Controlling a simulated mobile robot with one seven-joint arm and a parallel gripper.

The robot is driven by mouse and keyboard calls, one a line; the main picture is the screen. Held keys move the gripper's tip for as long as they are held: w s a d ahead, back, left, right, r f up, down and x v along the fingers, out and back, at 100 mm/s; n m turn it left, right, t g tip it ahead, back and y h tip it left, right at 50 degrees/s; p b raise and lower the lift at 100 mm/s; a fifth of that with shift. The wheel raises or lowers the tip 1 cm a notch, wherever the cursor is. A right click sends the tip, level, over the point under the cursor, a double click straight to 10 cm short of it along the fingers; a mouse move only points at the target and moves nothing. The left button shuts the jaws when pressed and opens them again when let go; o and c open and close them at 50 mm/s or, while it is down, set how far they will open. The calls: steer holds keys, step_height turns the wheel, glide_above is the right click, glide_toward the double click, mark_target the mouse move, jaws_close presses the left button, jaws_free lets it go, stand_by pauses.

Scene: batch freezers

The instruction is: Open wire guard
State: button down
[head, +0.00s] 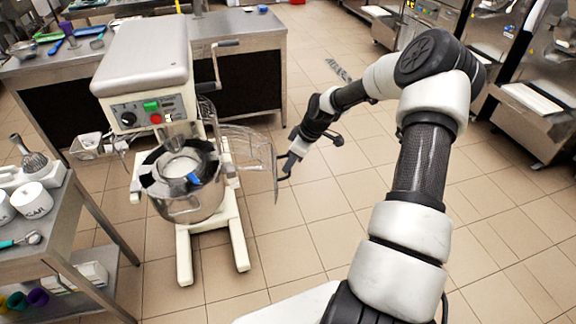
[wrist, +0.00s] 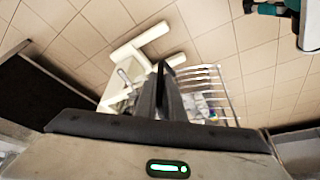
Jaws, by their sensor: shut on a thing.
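The wire guard (head: 245,147) stands swung out to the right side of the planetary mixer (head: 150,65), away from the bowl front. The steel mixing bowl (head: 190,205) sits under the mixer head with its top uncovered at the front. My gripper (head: 283,172) is at the guard's outer right edge and is shut on it. In the wrist view, the fingers (wrist: 165,85) are together, with the guard's curved wires (wrist: 207,82) just to their right. The exact contact point is hidden by the fingers.
A steel side table (head: 50,220) with white containers and a whisk stands at the left. A steel counter (head: 245,30) is behind the mixer. Batch freezers (head: 540,95) line the right. The tiled floor (head: 310,220) between is clear. The mixer's pale base legs (head: 240,245) extend forward.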

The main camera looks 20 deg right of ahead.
steer(key=shift+w+a+r, duration=0.1)
steer(key=shift+w+a, duration=0.05)
steer(key=shift+a, duration=0.2)
steer(key=c, duration=1.9)
jaws_free()
steer(key=shift+o, duration=0.2)
steer(key=shift+d, duration=0.15)
steer(key=v, duration=1.7)
steer(key=shift+b, duration=0.3)
steer(key=shift+r, duration=0.1)
